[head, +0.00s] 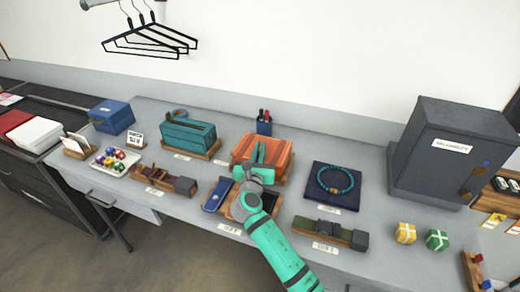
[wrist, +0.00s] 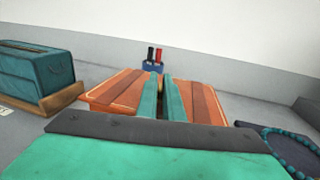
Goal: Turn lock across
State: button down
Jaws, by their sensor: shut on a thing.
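An orange bag (head: 278,148) lies on a wooden stand at the middle of the table. It also shows in the wrist view (wrist: 205,100), on both sides of the fingers. My gripper (head: 259,154) reaches over the bag's front middle, its teal fingers close together with a narrow dark gap between them. In the wrist view the fingers (wrist: 158,90) point away from me along the middle of the bag. They are shut on a small part there, taken to be the turn lock. The lock itself is hidden by the fingers, so its angle cannot be seen.
A teal bag (head: 188,135) stands left of the orange one, and a dark pad with a bead necklace (head: 337,180) lies right. A pen cup (head: 264,126) is behind. A belt (head: 330,228) and a blue case (head: 216,194) lie in front. A grey safe (head: 435,140) stands far right.

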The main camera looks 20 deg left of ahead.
jog(key=shift+m+h, duration=1.1)
jog(key=shift+h, duration=1)
jog(key=c, duration=1.9)
grip_release()
jog(key=s, duration=1)
jog(key=shift+s+a, duration=0.25)
jog(key=shift+s, duration=0.15)
